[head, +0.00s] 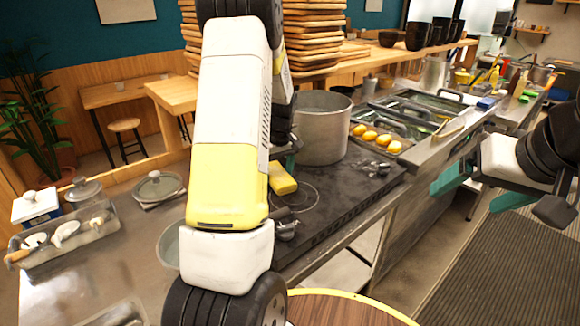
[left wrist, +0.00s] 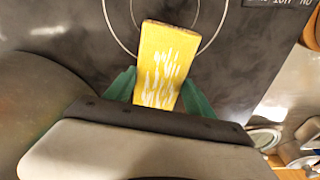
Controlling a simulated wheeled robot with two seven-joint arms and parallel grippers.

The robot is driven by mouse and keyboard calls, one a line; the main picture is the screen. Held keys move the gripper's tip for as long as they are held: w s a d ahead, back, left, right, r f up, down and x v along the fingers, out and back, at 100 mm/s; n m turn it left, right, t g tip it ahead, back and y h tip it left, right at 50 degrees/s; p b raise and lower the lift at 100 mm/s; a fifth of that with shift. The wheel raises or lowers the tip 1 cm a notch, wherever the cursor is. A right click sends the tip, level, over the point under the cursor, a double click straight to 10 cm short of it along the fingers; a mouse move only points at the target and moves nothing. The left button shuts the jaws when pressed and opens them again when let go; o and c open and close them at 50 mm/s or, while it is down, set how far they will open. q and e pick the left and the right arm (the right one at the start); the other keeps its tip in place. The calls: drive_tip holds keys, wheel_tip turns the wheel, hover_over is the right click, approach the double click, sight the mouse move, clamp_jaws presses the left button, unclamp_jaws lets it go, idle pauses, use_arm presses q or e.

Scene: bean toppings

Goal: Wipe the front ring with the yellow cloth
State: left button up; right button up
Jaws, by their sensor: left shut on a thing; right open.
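The yellow cloth (head: 283,178) looks like a flat block with white marks on its face. In the left wrist view the cloth (left wrist: 165,60) is between the green fingers of my left gripper (left wrist: 160,92), which is shut on it. The cloth's far end lies over the front ring (left wrist: 222,22), a thin pale circle on the black cooktop. In the head view the ring (head: 318,197) shows just right of the cloth, partly hidden by my left arm. I cannot tell whether the cloth touches the surface. My right gripper (head: 482,186) is open and empty, right of the counter.
A large grey pot (head: 322,130) stands on the cooktop (head: 350,190) behind the cloth. Small metal pieces (head: 371,169) lie to its right. Trays with yellow items (head: 376,139) are farther right. A lidded pan (head: 158,187) and a utensil caddy (head: 65,240) stand left.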

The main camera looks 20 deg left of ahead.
use_arm(q)
drive_tip(key=shift+w+d, duration=0.25)
drive_tip(key=shift+w, duration=0.1)
drive_tip(key=shift+r, duration=4.05)
